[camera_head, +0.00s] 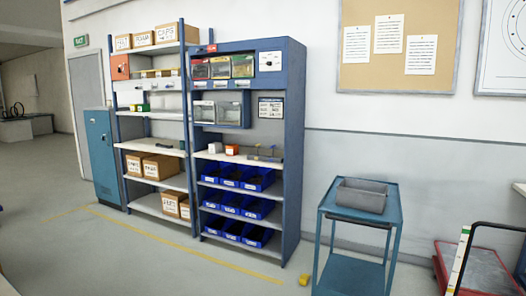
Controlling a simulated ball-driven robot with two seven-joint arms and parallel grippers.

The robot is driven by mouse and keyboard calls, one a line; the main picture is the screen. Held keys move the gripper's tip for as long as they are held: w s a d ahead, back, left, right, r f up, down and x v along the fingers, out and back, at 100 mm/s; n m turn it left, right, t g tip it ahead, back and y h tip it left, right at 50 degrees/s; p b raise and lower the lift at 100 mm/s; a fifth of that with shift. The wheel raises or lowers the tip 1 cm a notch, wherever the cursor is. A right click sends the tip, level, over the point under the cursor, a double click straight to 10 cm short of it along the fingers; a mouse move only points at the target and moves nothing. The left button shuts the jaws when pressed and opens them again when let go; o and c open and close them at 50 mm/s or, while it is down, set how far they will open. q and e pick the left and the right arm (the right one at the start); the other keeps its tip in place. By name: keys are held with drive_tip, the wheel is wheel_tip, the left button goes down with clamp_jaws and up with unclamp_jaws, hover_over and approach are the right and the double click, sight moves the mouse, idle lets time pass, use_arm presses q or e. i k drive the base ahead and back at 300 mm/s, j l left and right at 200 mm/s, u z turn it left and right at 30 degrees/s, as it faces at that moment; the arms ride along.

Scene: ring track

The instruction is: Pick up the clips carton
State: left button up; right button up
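Several brown cardboard cartons with white labels stand on the left shelf rack. On its top shelf are a left carton (123,42), a middle carton (143,39) and a right carton (167,34). Lower down are two larger cartons, one at the left (135,164) and one at the right (160,167). Two more stand near the bottom, a left one (171,204) and a right one (185,208). The labels are too small to read surely, so I cannot tell which is the clips carton. Neither of my grippers is in view.
A blue cabinet (293,150) with blue bins (257,179) stands right of the rack. A blue trolley (327,207) carries a grey bin (362,196). A red cart (488,268) is at the lower right. A small yellow object (304,280) lies on the floor. Floor before the rack is clear.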

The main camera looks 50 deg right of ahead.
sight(216, 147)
drive_tip(key=i+l+z, duration=0.2)
drive_tip(key=z, duration=0.2)
drive_tip(key=i+l+z, duration=0.1)
drive_tip(key=i+z, duration=0.65)
drive_tip(key=i+j, duration=0.1)
drive_tip(key=i, duration=0.35)
drive_tip(key=i+j+z, duration=0.15)
drive_tip(key=i, duration=0.75)
drive_tip(key=i+j+z, duration=0.1)
drive_tip(key=i, duration=0.35)
drive_tip(key=i+j+z, duration=0.1)
drive_tip(key=i+j, duration=0.2)
drive_tip(key=i, duration=0.15)
